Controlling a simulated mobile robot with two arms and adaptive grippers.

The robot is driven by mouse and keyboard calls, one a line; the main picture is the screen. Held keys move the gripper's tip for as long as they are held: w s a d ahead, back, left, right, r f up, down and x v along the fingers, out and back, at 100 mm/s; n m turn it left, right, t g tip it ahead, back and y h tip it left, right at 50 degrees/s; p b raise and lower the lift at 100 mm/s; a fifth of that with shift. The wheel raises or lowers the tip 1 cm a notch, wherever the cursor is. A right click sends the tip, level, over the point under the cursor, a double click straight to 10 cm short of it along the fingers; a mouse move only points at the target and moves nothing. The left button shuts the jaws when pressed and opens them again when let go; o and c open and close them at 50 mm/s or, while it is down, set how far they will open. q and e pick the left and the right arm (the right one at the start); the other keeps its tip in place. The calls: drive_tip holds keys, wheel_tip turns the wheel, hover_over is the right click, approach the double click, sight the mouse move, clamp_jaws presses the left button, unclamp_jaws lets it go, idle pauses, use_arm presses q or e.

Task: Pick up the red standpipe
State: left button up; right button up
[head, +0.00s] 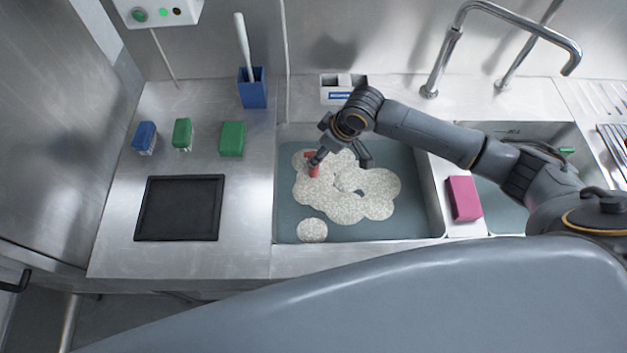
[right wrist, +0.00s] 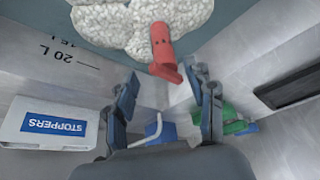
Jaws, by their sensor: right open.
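The red standpipe (head: 312,170) shows in the left basin of the sink, among white foam-like patches (head: 345,205). In the right wrist view the standpipe (right wrist: 161,48) lies ahead of the fingertips, tilted, its near end close to the right-hand finger. My right gripper (head: 340,157) is open over the upper part of the basin, with one finger right by the standpipe; it also shows in the right wrist view (right wrist: 165,82). Nothing is between its fingers. I cannot tell whether that finger touches the standpipe. My left gripper is not in view.
The basin wall and a stoppers box (head: 342,96) are close behind my right gripper. A blue holder (head: 253,90) with a brush, several sponges and a black tray (head: 180,208) stand on the left counter. A pink block (head: 464,198) lies right of the basin.

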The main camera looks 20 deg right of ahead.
sight(314, 172)
drive_tip(key=shift+x, duration=0.95)
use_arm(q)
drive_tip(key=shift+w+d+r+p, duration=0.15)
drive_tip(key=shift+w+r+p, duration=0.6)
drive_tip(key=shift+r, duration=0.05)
use_arm(e)
drive_tip(key=x, duration=0.3)
drive_tip(key=s+x, duration=0.1)
drive_tip(key=shift+w+a+f, duration=0.15)
drive_tip(key=shift+a+f, duration=0.05)
drive_tip(key=shift+f, duration=0.2)
drive_tip(key=shift+c, duration=0.8)
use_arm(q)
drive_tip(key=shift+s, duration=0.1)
use_arm(e)
clamp_jaws()
